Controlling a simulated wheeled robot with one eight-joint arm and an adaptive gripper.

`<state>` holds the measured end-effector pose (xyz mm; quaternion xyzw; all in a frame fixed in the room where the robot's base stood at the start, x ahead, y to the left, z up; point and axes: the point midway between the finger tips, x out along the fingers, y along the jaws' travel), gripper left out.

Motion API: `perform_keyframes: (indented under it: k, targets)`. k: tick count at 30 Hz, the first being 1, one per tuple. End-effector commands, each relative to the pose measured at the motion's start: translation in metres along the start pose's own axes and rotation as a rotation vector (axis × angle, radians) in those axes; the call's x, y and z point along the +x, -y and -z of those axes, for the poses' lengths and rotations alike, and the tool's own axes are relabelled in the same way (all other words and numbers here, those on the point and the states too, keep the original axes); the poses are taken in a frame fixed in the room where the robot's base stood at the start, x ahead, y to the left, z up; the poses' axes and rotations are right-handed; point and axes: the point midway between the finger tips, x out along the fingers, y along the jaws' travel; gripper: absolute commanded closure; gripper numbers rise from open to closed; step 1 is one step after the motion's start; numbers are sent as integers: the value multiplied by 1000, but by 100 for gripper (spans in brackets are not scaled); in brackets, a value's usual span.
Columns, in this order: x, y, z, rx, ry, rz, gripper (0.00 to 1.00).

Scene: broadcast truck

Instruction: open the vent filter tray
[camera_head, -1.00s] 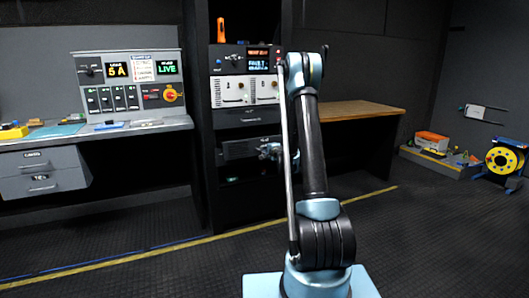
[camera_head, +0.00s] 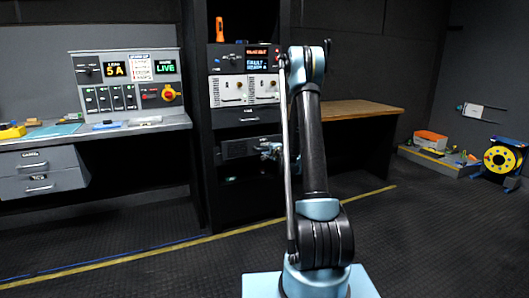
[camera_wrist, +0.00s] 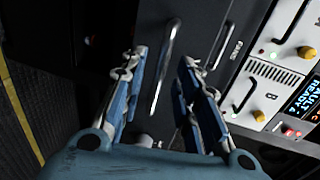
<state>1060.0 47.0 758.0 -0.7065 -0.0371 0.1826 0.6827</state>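A dark tray front (camera_head: 236,150), which I take for the vent filter tray, sits low in the black rack in the head view. Its label cannot be read. In the wrist view a dark front (camera_wrist: 185,28) carries a long metal bar handle (camera_wrist: 163,68). My gripper (camera_head: 270,151) is at the right part of the tray front in the head view. In the wrist view my gripper (camera_wrist: 163,62) is open, with one finger on each side of the handle. The fingers appear apart from the bar; contact cannot be told.
Above is another drawer with its own handle (camera_wrist: 222,45), close to the right finger. A white switch panel (camera_head: 243,90) and a fault display (camera_head: 257,58) are higher in the rack. A grey desk (camera_head: 120,129) stands left and a wooden bench (camera_head: 355,109) right.

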Motion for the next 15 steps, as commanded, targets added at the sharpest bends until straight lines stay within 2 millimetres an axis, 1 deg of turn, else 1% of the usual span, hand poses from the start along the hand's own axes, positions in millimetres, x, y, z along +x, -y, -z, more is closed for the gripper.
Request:
perform_keyframes:
  k: [1, 6, 12, 15]
  targets:
    - [-11, 0, 0, 0, -1, 0, 70]
    - [-44, -1, 0, 1, -1, -1, 70]
    - [-70, -1, 0, -1, 0, -2, 70]
    - [-77, -1, 0, 0, 0, -2, 70]
